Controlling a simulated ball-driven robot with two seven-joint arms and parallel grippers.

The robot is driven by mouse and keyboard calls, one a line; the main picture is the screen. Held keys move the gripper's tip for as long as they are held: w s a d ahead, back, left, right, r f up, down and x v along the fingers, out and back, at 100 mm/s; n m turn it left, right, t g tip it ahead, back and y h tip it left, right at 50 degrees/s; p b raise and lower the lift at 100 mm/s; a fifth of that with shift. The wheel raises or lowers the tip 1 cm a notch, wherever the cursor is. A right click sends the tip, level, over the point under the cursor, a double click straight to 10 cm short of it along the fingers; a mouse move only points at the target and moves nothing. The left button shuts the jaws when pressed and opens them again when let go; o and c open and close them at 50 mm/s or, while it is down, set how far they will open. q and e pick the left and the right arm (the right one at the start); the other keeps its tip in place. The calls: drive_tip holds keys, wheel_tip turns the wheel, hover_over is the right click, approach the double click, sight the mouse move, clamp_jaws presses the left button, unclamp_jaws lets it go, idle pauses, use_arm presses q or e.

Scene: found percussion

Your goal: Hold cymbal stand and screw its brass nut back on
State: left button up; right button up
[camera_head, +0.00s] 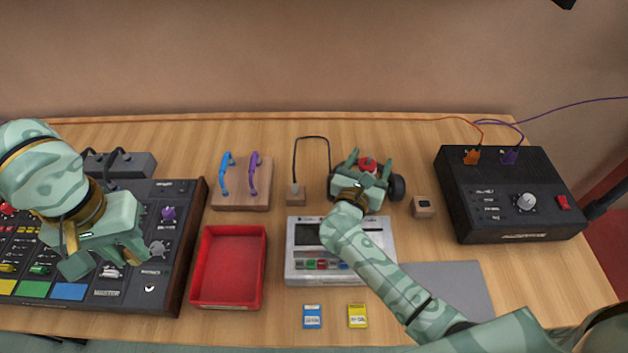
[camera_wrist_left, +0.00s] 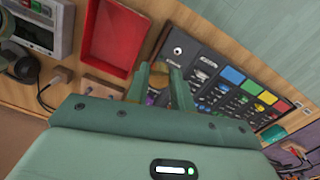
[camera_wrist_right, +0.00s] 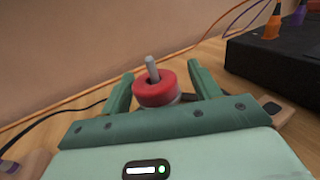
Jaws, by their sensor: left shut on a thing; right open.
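The cymbal stand shows in the right wrist view as a grey post tip (camera_wrist_right: 152,66) rising through a red round washer (camera_wrist_right: 154,90). The red top also shows in the head view (camera_head: 368,163); the stand's lower part is mostly hidden by my right gripper. My right gripper (camera_head: 369,163) is open, with one finger on each side of the red washer, and I see gaps beside it. My left gripper (camera_head: 105,262) is over the mixer at the left, shut on a small brass-coloured piece, apparently the nut (camera_wrist_left: 160,72). The nut is not distinguishable in the head view.
The mixer (camera_head: 165,272) lies below my left gripper. A red tray (camera_head: 228,230), a wooden block with blue and purple handles (camera_head: 241,198) and a grey device (camera_head: 302,273) lie between the arms. A black box (camera_head: 512,175) with cables stands right.

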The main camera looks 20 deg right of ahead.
sight(371, 158)
use_arm(q)
drive_tip(key=shift+s, duration=0.1)
use_arm(e)
drive_tip(key=shift+s, duration=0.1)
use_arm(q)
drive_tip(key=shift+w, duration=0.25)
use_arm(e)
drive_tip(key=shift+w+f, duration=0.1)
drive_tip(key=shift+w, duration=0.1)
clamp_jaws()
use_arm(q)
drive_tip(key=shift+s, duration=0.1)
use_arm(e)
drive_tip(key=shift+r, duration=0.25)
